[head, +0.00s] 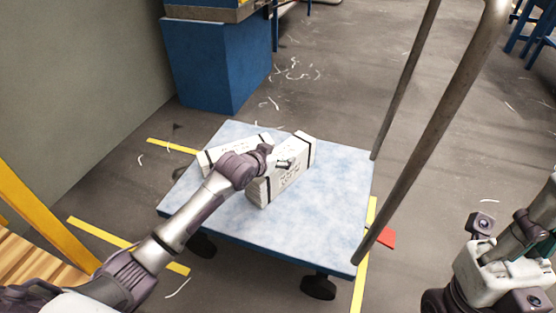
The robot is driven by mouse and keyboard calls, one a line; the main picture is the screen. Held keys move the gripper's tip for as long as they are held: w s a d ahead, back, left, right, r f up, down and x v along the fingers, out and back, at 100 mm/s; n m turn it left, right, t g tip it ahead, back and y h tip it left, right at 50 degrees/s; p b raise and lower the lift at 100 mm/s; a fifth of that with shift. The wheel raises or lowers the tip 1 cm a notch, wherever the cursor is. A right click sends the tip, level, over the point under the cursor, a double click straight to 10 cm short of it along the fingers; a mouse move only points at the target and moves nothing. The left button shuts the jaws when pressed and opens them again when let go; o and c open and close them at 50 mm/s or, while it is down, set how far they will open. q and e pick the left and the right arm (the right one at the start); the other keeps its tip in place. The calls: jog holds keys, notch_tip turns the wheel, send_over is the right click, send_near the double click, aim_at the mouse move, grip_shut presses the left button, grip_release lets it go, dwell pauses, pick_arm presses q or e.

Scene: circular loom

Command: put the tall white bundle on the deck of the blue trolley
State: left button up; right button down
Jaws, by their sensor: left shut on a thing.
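The tall white bundle (291,174) has dark straps and dark printing, and is over the deck of the blue trolley (225,219). It looks tilted, with its lower end at or just above the deck; I cannot tell whether it touches. My left gripper (284,163) reaches in from the lower left and is shut on the bundle near its upper part. The gripper and wrist hide part of the bundle's left side. My right gripper does not show; only parts of my right arm are at the lower right.
Another white strapped bundle (222,151) lies on the deck just behind my left wrist. The trolley's grey tube handle (431,140) rises at the deck's right edge. The deck's front and right parts are bare. A blue machine base (215,68) stands behind.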

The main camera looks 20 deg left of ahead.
pick_arm(q)
jog(key=shift+r, duration=0.25)
jog(key=o, duration=1.4)
jog(key=shift+f, duration=0.25)
jog(key=o, duration=0.4)
